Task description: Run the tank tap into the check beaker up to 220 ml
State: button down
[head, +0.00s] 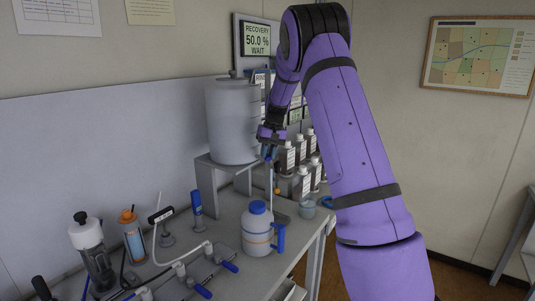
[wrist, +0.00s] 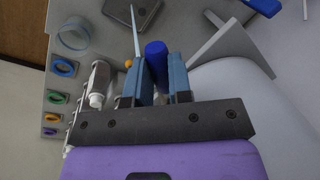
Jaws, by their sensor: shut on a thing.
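My gripper (head: 270,135) is beside the grey tank (head: 232,125) on its stand. In the wrist view my gripper (wrist: 161,75) is shut on a blue handle (wrist: 156,53), which appears to be the tank tap's lever. A thin pale line (wrist: 135,35) runs beside the handle; I cannot tell whether it is water or a rod. A small clear beaker (head: 308,208) stands at the bench's right edge, and its round rim (wrist: 73,35) shows in the wrist view, off to the side of the tap. Its level marks are too small to read.
A white jug (head: 257,228) with a blue cap and handle stands in front of the tank stand. Several dark bottles (head: 302,182) are right of the tank. A screen (head: 256,39) reads "RECOVERY 50.0 % WAIT".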

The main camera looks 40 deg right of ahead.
jog(key=shift+r, duration=0.1)
jog(key=c, duration=1)
grip_release()
jog(key=shift+c, duration=0.2)
notch_tip(320, 180, up, 10)
jog(key=d, duration=0.2)
jog(key=shift+s+r, duration=0.25)
jog(key=shift+s, duration=0.15)
